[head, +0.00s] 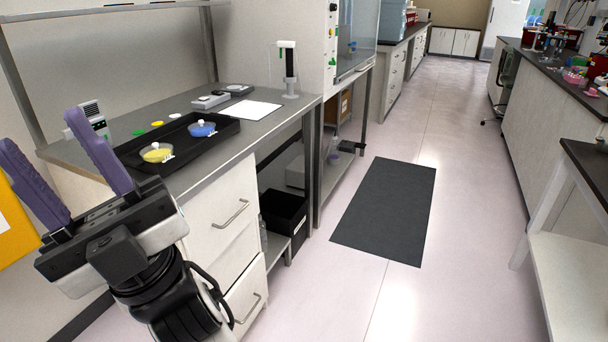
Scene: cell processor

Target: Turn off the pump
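My gripper (42,138) is at the lower left, with two purple fingers spread wide and nothing between them. It is in front of the bench's left end. A small white-and-grey boxy device (92,112) with a dark slotted panel and a green spot stands on the bench behind the right finger. It may be the pump, but I cannot tell for sure. The finger hides part of it, and no switch on it can be made out.
A black tray (221,138) holds a yellow dish (157,153) and a blue dish (202,129). A white stand (289,70) and paper (248,113) lie farther along the bench. Drawers front the bench. The floor (400,290) and dark mat (385,210) are clear. An orange-yellow object (15,235) is at the left edge.

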